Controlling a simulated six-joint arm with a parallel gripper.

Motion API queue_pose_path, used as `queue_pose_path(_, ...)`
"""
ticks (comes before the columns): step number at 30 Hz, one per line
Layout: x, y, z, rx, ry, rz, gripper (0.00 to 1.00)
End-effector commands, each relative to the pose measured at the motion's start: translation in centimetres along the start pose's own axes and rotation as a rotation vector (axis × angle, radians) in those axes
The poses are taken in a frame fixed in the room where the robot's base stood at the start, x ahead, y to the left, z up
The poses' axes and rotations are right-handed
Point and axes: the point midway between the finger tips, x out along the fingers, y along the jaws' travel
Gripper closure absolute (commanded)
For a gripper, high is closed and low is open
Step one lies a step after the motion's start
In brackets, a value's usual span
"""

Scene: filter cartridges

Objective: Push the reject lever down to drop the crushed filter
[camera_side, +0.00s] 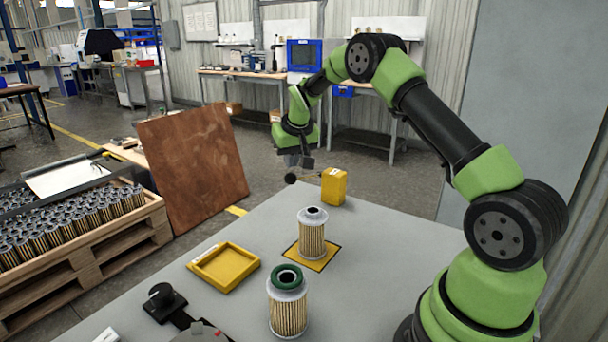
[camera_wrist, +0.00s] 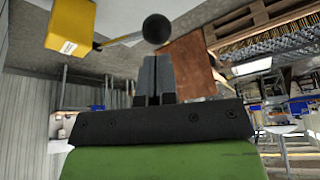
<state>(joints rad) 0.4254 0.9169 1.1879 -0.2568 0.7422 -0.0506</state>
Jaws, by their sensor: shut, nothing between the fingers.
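The reject lever is a thin rod ending in a black ball knob (camera_side: 291,179), sticking out from a yellow box (camera_side: 334,187) at the table's far edge. In the side view the rod looks close to level. My gripper (camera_side: 306,163) is shut and empty, just above the knob. In the wrist view the knob (camera_wrist: 156,29) is just past the shut fingertips (camera_wrist: 155,60); I cannot tell whether they touch. One filter (camera_side: 312,236) stands upright on a yellow square, another with a green top ring (camera_side: 288,303) stands nearer. Neither looks clearly crushed.
A shallow yellow tray (camera_side: 225,267) lies empty on the left of the grey table (camera_side: 385,250). A black knob device (camera_side: 163,301) is at the near left. A pallet crate of filters (camera_side: 75,262) and a brown board (camera_side: 192,168) stand beyond the table.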

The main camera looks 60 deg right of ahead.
Motion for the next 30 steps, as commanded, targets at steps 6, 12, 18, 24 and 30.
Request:
queue_pose_path(6, 1.0, 0.0, 0.4, 0.0, -0.002, 0.0, 1.0)
queue_pose_path(12, 1.8, 0.0, 0.8, 0.001, -0.002, 0.0, 1.0)
queue_pose_path(18, 2.7, 0.0, 1.2, 0.0, -0.003, 0.0, 1.0)
queue_pose_path(24, 3.5, 0.0, 1.5, 0.001, -0.001, 0.0, 1.0)
queue_pose_path(30, 4.3, 0.0, 1.8, 0.0, -0.001, 0.001, 1.0)
